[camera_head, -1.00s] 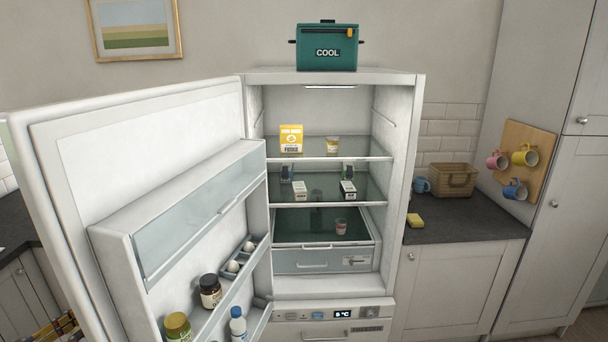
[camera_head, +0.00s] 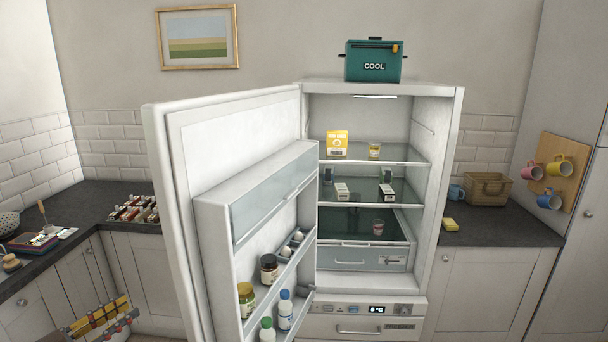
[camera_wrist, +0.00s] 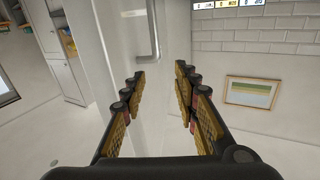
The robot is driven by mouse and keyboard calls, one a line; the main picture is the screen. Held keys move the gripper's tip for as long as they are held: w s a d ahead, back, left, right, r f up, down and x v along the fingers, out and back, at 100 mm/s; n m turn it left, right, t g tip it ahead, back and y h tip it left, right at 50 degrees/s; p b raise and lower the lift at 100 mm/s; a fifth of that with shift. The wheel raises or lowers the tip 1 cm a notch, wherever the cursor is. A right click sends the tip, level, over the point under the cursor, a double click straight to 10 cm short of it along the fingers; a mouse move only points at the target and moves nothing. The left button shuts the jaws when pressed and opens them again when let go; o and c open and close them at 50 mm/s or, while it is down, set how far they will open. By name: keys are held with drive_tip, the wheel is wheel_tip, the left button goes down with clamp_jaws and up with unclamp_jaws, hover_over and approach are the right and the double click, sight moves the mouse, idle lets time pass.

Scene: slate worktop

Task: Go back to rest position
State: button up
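My gripper (camera_wrist: 158,76) is open in the wrist view, with its yellow-padded fingers apart and nothing held between them. In the head view my gripper (camera_head: 102,317) shows low at the left, in front of the left cabinets and left of the fridge door. The white fridge (camera_head: 440,200) stands with its door (camera_head: 172,190) swung wide open to the left. In the wrist view, a white panel with a long handle (camera_wrist: 154,35) lies beyond the fingers, apart from them as far as I can tell.
The left counter (camera_head: 85,208) holds a rack of small jars (camera_head: 135,209) and a colander (camera_head: 8,223). The right counter (camera_head: 500,232) holds a basket (camera_head: 487,189) and a yellow sponge (camera_head: 450,224). A teal cool box (camera_head: 373,62) sits on the fridge. Bottles and jars stand in the door shelves.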

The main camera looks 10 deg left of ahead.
drive_tip(key=s+a+f+n+g+y, duration=0.25)
drive_tip(key=a+f+n+y, duration=0.2)
drive_tip(key=a+y, duration=0.5)
drive_tip(key=s+a+f+n+g+y, duration=0.1)
drive_tip(key=a+f+n+g+y, duration=0.25)
drive_tip(key=a+n+y, duration=0.4)
drive_tip(key=d+r+g+h, duration=0.2)
drive_tip(key=d+g+h, duration=0.55)
drive_tip(key=d, duration=3.85)
drive_tip(key=s+d+r+m+h, duration=0.1)
drive_tip(key=s+d+r+m, duration=0.1)
drive_tip(key=d, duration=1.2)
drive_tip(key=s+d+r+m+t+h, duration=0.1)
drive_tip(key=s+d, duration=0.4)
drive_tip(key=d, duration=0.9)
drive_tip(key=s+d+r+m+t+h, duration=0.1)
drive_tip(key=s+d+r+m, duration=0.2)
drive_tip(key=d, duration=1.2)
drive_tip(key=shift+s+r+m+h, duration=0.3)
drive_tip(key=shift+r+m, duration=0.25)
drive_tip(key=shift+m, duration=0.25)
